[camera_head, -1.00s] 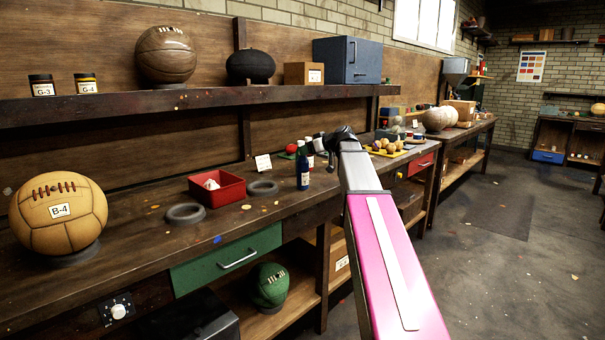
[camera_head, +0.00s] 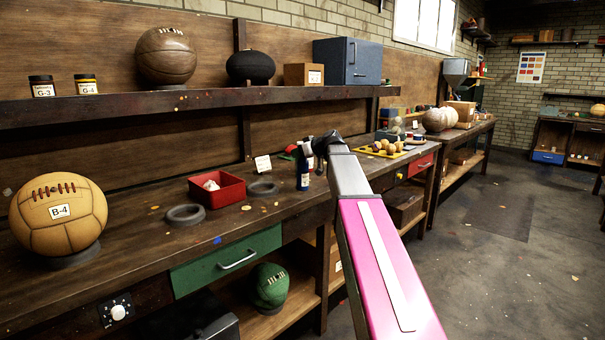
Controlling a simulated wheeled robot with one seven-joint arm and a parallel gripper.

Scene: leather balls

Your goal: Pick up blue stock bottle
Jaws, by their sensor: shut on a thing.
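The blue stock bottle (camera_head: 303,174) stands upright on the workbench, at the middle of the head view, with a pale label low on its side. My gripper (camera_head: 306,151) is at the bottle's top, shut on it. The gripper is small and dark here, and its fingers partly hide the bottle's neck and cap. The bottle's base appears at bench level; I cannot tell whether it touches the wood.
A red tray (camera_head: 217,194) and dark rings (camera_head: 185,215) lie left of the bottle. A yellow tray of small balls (camera_head: 381,153) is to the right. A shelf (camera_head: 200,100) runs above the bench.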

